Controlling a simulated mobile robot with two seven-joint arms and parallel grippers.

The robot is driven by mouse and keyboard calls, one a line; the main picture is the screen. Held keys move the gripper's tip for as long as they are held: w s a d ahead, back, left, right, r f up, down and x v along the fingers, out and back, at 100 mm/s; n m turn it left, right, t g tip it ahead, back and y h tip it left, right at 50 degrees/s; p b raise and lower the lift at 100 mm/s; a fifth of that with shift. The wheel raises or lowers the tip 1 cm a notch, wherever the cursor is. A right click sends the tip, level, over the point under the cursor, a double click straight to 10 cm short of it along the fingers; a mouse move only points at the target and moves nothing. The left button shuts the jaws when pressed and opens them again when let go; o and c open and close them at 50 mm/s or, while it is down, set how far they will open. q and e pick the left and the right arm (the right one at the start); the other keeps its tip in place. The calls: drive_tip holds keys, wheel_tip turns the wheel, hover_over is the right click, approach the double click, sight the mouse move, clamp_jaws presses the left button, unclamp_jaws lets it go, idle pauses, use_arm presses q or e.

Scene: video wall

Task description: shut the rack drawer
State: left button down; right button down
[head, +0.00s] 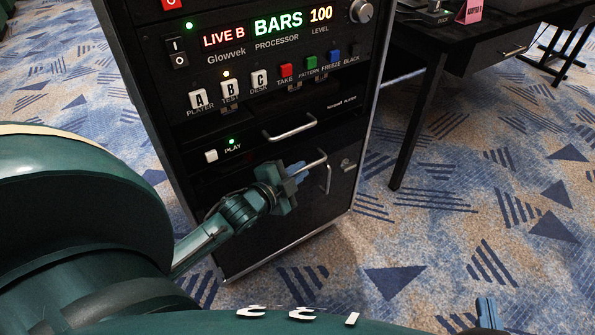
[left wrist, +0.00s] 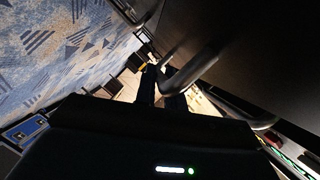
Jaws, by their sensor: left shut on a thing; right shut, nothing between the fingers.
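The black rack (head: 300,215) stands ahead of me with its front facing me. Its lower front panel carries a metal bar handle (head: 328,178). My left gripper (head: 296,172) reaches in from the left and is shut on this handle. In the left wrist view the dark fingers (left wrist: 160,86) are at the handle bar (left wrist: 196,68), close to the dark panel. A second, horizontal bar handle (head: 290,128) is on the panel just above. I cannot tell whether either panel stands out from the rack. My right gripper (head: 487,312) shows only as blue-grey tips at the bottom right, shut and empty.
Above the handles are lettered white buttons (head: 230,89), coloured buttons (head: 286,70) and a lit display (head: 278,27). A dark desk (head: 470,45) stands at the right, its leg (head: 416,120) near the rack. Patterned carpet (head: 470,200) is clear at the right.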

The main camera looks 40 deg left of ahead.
idle(0.4)
use_arm(q)
drive_tip(key=a, duration=0.1)
drive_tip(key=w+a+p, duration=0.1)
drive_tip(key=a, duration=0.1)
drive_tip(key=shift+w+a, duration=0.15)
drive_tip(key=shift+a, duration=0.05)
drive_tip(key=shift+w+a, duration=0.1)
drive_tip(key=shift+a, duration=0.1)
use_arm(e)
drive_tip(key=shift+d+g, duration=0.2)
drive_tip(key=shift+g, duration=0.2)
use_arm(q)
drive_tip(key=c, duration=1.5)
unclamp_jaws()
use_arm(e)
drive_tip(key=shift+f+h, duration=0.1)
drive_tip(key=shift+h, duration=0.2)
use_arm(q)
drive_tip(key=p, duration=0.4)
approach(289, 162)
drive_tip(key=v, duration=0.3)
drive_tip(key=shift+r, duration=0.15)
use_arm(e)
drive_tip(key=g, duration=0.1)
drive_tip(key=d+m+g+h, duration=0.1)
drive_tip(key=shift+s+m+g, duration=0.3)
drive_tip(key=shift+s, duration=0.05)
